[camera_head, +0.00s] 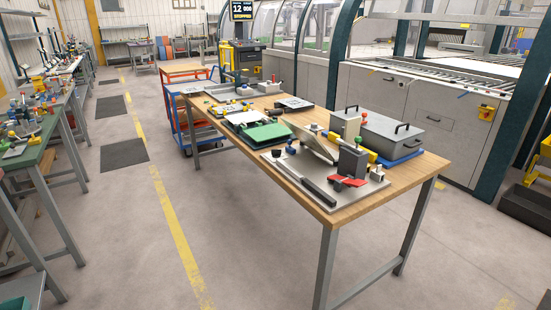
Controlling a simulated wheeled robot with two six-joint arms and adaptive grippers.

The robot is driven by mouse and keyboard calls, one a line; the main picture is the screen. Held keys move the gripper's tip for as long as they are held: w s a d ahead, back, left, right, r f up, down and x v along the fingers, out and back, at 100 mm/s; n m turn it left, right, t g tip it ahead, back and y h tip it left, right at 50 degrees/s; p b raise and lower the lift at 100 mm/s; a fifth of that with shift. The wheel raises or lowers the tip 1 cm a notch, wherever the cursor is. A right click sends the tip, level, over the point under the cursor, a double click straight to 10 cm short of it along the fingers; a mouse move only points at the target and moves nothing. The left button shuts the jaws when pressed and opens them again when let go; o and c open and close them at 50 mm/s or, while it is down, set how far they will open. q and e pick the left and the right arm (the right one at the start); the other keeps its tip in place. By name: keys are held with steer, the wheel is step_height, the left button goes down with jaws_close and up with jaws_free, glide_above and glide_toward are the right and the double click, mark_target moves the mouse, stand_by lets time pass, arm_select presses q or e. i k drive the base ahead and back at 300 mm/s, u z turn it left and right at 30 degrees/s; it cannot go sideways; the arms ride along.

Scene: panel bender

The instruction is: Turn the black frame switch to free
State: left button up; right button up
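I cannot make out for sure which part is the black frame switch, and no "free" marking is readable. On the wooden workbench (408,184), a light grey plate (300,190) carries a black bar (303,178), a dark grey block (352,162) with a green knob on top, and a red lever piece (348,182). A small black knob (277,153) stands at the plate's left end. On the machine, a yellow box (486,112) bears a red button. Neither of my grippers is in view.
A grey lidded box (380,135) with black handles sits at the bench's right. A green pad (264,133) lies mid-bench. A display reading stopped (242,13) is at the back.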

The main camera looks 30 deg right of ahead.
mark_target(277, 153)
steer(key=u, duration=0.95)
steer(key=k, duration=1.25)
steer(key=u, duration=0.9)
steer(key=i, duration=0.9)
steer(key=z, duration=0.7)
steer(key=i, duration=1.15)
steer(key=z, duration=1.5)
steer(key=i, duration=0.8)
steer(key=z, duration=1.05)
